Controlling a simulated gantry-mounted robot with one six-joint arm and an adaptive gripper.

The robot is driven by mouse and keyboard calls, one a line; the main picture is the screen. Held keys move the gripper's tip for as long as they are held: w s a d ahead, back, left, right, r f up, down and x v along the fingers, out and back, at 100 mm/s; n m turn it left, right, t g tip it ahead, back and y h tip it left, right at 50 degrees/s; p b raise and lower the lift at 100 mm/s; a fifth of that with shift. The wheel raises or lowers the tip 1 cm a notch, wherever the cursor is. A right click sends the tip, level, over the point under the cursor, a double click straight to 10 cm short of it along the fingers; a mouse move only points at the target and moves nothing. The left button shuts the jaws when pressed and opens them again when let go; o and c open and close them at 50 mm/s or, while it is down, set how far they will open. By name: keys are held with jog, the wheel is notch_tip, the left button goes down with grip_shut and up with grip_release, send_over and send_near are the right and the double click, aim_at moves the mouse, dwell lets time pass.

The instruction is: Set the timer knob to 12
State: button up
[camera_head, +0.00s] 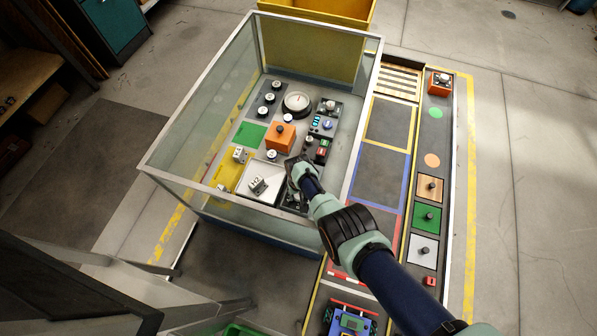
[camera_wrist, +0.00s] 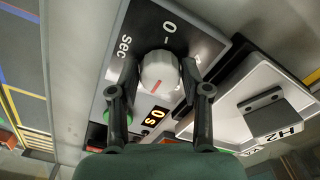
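In the wrist view, the timer knob (camera_wrist: 159,72) is a light grey round knob with a red pointer mark, on a dark panel (camera_wrist: 190,28) marked "sec" and "0". A small display (camera_wrist: 154,117) beside the knob glows orange; it seems to read "0s". My gripper (camera_wrist: 160,84) has its two black fingers apart, one on each side of the knob. I cannot tell whether they touch it. In the head view, my gripper (camera_head: 297,168) is inside the glass-walled bench (camera_head: 150,168) at its near right part, and my arm hides the knob there.
A white tray (camera_head: 257,193) with a metal block marked H2 (camera_head: 258,184) lies left of my gripper. An orange box (camera_head: 281,137) and a round dial (camera_head: 297,103) stand farther back. The glass walls enclose the work area. A strip with coloured squares (camera_head: 424,217) runs outside, right.

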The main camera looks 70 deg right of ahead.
jog(key=shift+o, duration=1.1)
